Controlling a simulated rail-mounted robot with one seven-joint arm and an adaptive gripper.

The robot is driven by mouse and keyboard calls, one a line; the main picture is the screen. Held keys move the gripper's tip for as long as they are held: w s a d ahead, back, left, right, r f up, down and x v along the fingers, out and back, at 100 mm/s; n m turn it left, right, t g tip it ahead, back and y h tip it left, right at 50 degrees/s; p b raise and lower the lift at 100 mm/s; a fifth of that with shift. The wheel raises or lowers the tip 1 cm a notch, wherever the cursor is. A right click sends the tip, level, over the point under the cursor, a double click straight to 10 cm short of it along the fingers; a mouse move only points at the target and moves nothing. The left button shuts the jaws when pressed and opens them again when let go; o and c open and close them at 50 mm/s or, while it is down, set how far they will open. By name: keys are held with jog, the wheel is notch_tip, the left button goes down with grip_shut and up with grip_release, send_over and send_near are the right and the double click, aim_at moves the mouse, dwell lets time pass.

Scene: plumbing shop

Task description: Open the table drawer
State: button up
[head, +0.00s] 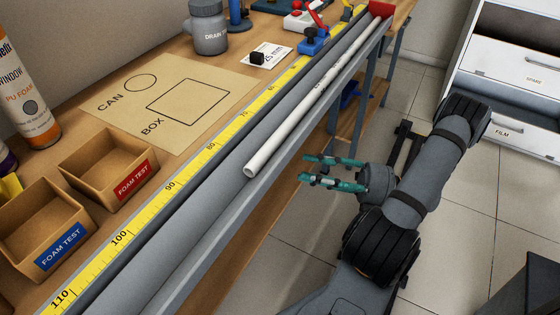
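The table is a long wooden workbench (145,78) running from the lower left to the top of the head view. I cannot make out a drawer front or handle on it; its front face is mostly hidden by the grey channel along the near edge. My gripper (308,169) has teal fingers spread apart, with nothing between them. It is in front of the bench's near edge, pointing left toward it, with a gap that I cannot judge exactly.
A white pipe (312,98) lies along the bench edge beside a yellow measuring tape (170,185). Two cardboard bins (75,160) and a grey drain bottle (208,30) stand on the top. A white cabinet (505,55) with labelled drawers stands right. Tiled floor lies between.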

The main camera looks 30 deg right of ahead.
jog(key=b+x, duration=0.1)
jog(key=x, duration=0.6)
jog(key=shift+w+a, duration=0.15)
jog(key=shift+a, duration=0.25)
jog(key=shift+c, duration=0.8)
grip_shut()
